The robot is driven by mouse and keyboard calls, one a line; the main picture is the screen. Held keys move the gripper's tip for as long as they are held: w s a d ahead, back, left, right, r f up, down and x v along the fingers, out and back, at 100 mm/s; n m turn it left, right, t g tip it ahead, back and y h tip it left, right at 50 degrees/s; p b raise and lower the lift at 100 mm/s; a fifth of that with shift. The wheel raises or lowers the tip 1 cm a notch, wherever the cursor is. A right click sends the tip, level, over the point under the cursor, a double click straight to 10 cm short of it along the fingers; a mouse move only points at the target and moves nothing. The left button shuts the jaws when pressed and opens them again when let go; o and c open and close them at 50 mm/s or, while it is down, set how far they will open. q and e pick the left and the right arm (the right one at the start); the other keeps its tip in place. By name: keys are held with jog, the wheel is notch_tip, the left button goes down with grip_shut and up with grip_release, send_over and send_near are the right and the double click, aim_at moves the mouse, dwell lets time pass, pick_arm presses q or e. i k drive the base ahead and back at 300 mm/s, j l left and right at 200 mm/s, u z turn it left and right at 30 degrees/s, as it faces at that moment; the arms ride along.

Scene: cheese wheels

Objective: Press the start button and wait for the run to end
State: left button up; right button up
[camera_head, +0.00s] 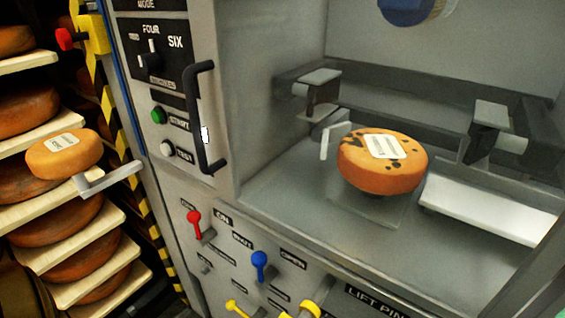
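The green start button (158,115) is on the grey machine's front panel, left of a label reading START. It sits beside the black vertical handle (207,150). Nothing covers the button. Inside the machine's open chamber, an orange cheese wheel (365,178) with dark spots and a white label rests on a small support above the grey floor. Whether the machine is running cannot be told. Neither of my grippers shows in this view.
A white button (167,148) sits just below the green one. Below are a red lever (194,219), a blue lever (259,262) and yellow levers. A rack of cheese wheels stands at left, with one labelled wheel (64,155) protruding. The black handle sticks out near the buttons.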

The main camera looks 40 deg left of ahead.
aim_at(157, 115)
jog(key=u, duration=1.75)
